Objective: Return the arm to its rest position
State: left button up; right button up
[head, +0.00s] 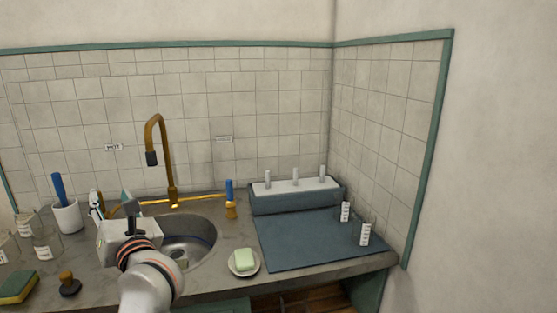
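My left gripper (113,207) is in the head view at the lower left, at the end of my white arm. It reaches over the counter at the left side of the sink basin (190,240). Its two fingers look spread apart, with no object seen between them. The gripper body hides part of the basin's left rim. My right gripper is not in view.
A brass faucet (164,165) rises behind the basin. A white cup with a blue-handled tool (67,216) and glass beakers (45,240) stand left. Right are a soap dish (244,270), a blue-grey mat (310,243), a rack (295,197) and labelled glasses (364,235).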

pick_arm(q)
jog(key=s+d+f+m+t+h, duration=0.2)
jog(key=s+d+f+m+h, duration=0.45)
jog(key=f+m, duration=0.85)
jog(key=s+d+f+m+t+h, duration=0.3)
jog(key=d+f+m+h, duration=0.75)
jog(key=m, duration=0.95)
jog(key=s+f+m+g, duration=0.3)
jog(key=s+f, duration=0.2)
jog(key=f, duration=0.3)
jog(key=s+f+m+g, duration=0.3)
jog(key=s+f, duration=0.3)
jog(key=f, duration=0.3)
jog(key=s+a+f+m+g+y, duration=0.1)
jog(key=s+f+m+g, duration=0.2)
jog(key=s+f, duration=0.2)
notch_tip(320, 180, down, 4)
jog(key=shift+s+r+m, duration=0.25)
jog(key=shift+s+m, duration=0.1)
jog(key=shift+m, duration=0.05)
